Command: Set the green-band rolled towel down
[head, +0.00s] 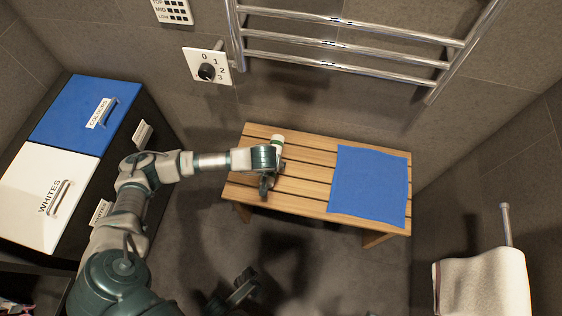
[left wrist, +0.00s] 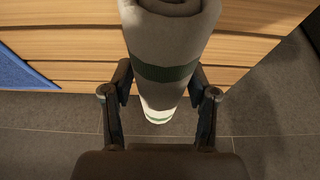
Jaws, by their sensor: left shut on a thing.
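The green-band rolled towel (left wrist: 165,75) is off-white with green bands. My left gripper (left wrist: 160,105) is shut on it, with one finger on each side. In the head view only a small part of the towel (head: 277,141) shows beyond my left gripper (head: 269,178); the rest is hidden. The towel is over the left part of the slatted wooden bench (head: 310,185). I cannot tell whether it touches the slats. A dark gripper shape at the bottom, apparently my right gripper (head: 247,283), is low over the floor; its opening is unclear.
A blue cloth (head: 368,182) lies flat on the bench's right part. Bare slats lie between it and my left gripper. A metal towel rail (head: 345,44) is on the wall behind. Blue and white labelled bins (head: 75,115) stand left. A white towel (head: 482,285) hangs at lower right.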

